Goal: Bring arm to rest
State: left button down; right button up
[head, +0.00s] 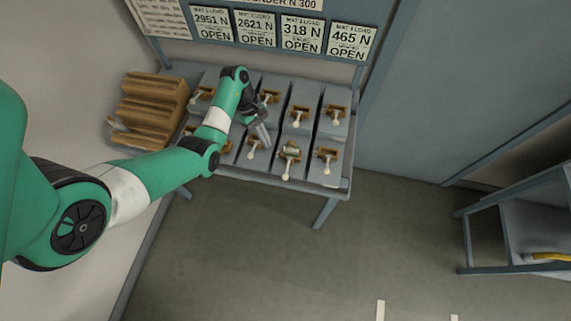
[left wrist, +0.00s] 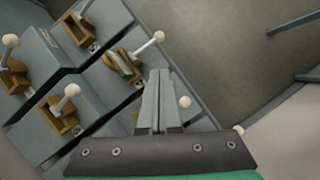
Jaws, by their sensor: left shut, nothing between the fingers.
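My green left arm reaches in from the left in the head view. Its gripper (head: 262,134) hangs over the bench of grey blocks with brown brackets and white-knobbed levers. In the left wrist view the gripper (left wrist: 158,80) has its fingers together and empty, pointing over the blocks. A lever with a white knob (left wrist: 157,37) and a greenish piece in its bracket lies just beyond the fingertips. Another white knob (left wrist: 184,102) shows right beside the fingers; I cannot tell if they touch. My right gripper is in neither view.
The bench (head: 335,187) stands against the wall. Brown stepped blocks (head: 150,105) sit at its left end. Signs with load values (head: 301,33) hang above. A grey shelf (head: 490,235) with a yellow object (head: 548,256) stands at right. The floor between is clear.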

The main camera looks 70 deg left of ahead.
pick_arm(q)
jog(key=shift+s+a+r, duration=0.1)
jog(key=shift+a+r, duration=0.1)
jog(key=shift+r, duration=0.15)
dwell(0.3)
